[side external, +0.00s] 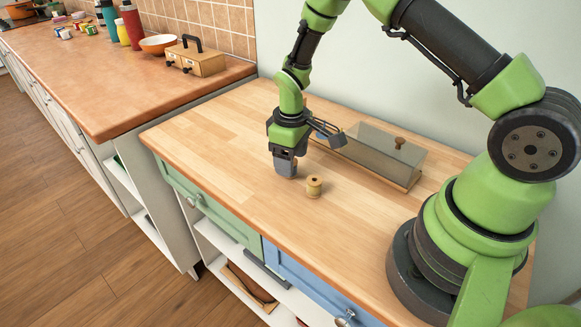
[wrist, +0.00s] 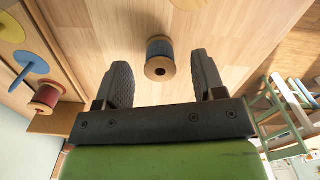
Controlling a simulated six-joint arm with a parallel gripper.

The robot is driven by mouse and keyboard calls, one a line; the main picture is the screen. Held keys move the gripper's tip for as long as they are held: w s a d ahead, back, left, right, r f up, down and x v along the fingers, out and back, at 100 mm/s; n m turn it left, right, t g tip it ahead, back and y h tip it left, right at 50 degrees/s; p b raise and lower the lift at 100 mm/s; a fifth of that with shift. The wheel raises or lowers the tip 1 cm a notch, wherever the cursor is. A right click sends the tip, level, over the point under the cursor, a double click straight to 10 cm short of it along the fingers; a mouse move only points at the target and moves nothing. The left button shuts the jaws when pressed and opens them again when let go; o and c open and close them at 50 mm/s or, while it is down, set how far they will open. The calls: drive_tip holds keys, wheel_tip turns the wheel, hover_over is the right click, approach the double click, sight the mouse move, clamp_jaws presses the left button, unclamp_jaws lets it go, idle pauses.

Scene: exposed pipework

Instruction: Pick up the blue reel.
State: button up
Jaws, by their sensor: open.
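The blue reel (wrist: 160,66) has pale wooden ends and blue thread, and stands on the wooden worktop in the wrist view. My gripper (wrist: 159,60) is open, with one dark finger on each side of the reel in that view. Gaps show between the reel and both fingers. I cannot tell how far the fingertips are above it. In the side external view, my gripper (side external: 285,168) points down low over the worktop, and no blue reel can be made out there.
A yellowish reel (side external: 314,187) stands close beside my gripper. A clear-covered case (side external: 375,152) with a wooden base is behind it. The wrist view shows a red reel (wrist: 46,97) and yellow and blue discs at left. The worktop (side external: 215,130) is clear at left.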

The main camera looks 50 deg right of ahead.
drive_tip(key=shift+f, duration=0.9)
drive_tip(key=c, duration=1)
drive_tip(key=shift+r, duration=0.1)
drive_tip(key=r, duration=0.6)
drive_tip(key=d+r, duration=0.1)
drive_tip(key=r, duration=0.2)
drive_tip(key=shift+w+r, duration=0.3)
drive_tip(key=w+d+r+m, duration=0.1)
drive_tip(key=d+r+m, duration=0.2)
drive_tip(key=d, duration=1.2)
drive_tip(key=m, duration=0.3)
drive_tip(key=shift+w, duration=0.3)
